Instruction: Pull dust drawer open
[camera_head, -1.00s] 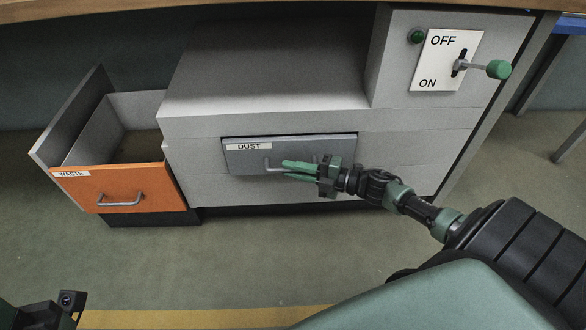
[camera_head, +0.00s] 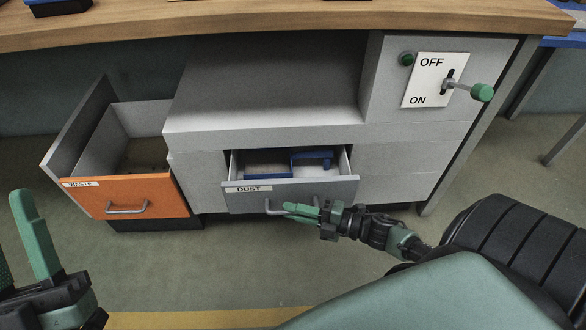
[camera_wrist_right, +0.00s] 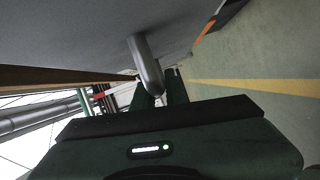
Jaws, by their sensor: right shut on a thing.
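The grey dust drawer (camera_head: 290,193), labelled DUST, stands partly pulled out of the grey cabinet in the head view. Blue items (camera_head: 312,158) lie inside it. My right gripper (camera_head: 290,208) is shut on the drawer's bar handle (camera_head: 272,208), at the drawer's front. The handle (camera_wrist_right: 147,68) also shows in the right wrist view, running down between the fingers. My left gripper (camera_head: 22,245) is at the lower left of the head view, away from the drawer, with its fingers apart.
The orange waste drawer (camera_head: 128,194) stands open at the left. A switch panel (camera_head: 432,80) marked OFF and ON, with a green-tipped lever (camera_head: 481,92), is at the upper right. A wooden top (camera_head: 250,22) overhangs the cabinet. The floor in front is clear.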

